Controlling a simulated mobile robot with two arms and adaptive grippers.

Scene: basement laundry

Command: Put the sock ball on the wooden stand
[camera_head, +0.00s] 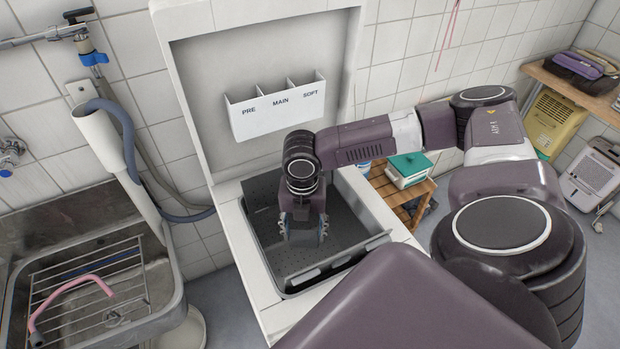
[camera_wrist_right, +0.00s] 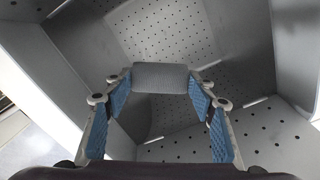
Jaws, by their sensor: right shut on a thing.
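My right gripper (camera_head: 303,236) points down inside the open drum of the top-loading washer (camera_head: 262,290). In the right wrist view its blue-padded fingers (camera_wrist_right: 160,100) are shut on a grey, fabric-like thing, which I take to be the sock ball (camera_wrist_right: 161,77). It sits between the fingertips, with the perforated drum wall behind it. In the head view the ball is hard to make out between the fingers. The wooden stand (camera_head: 422,188), slatted, is right of the washer, partly behind my right arm. My left gripper is out of view.
A teal-lidded box (camera_head: 410,166) stands on the wooden stand. The washer's raised lid (camera_head: 200,90), with a detergent tray (camera_head: 275,108), rises behind the drum. A metal sink (camera_head: 160,290) with a rack is at left. A wooden shelf (camera_head: 565,85) is at far right.

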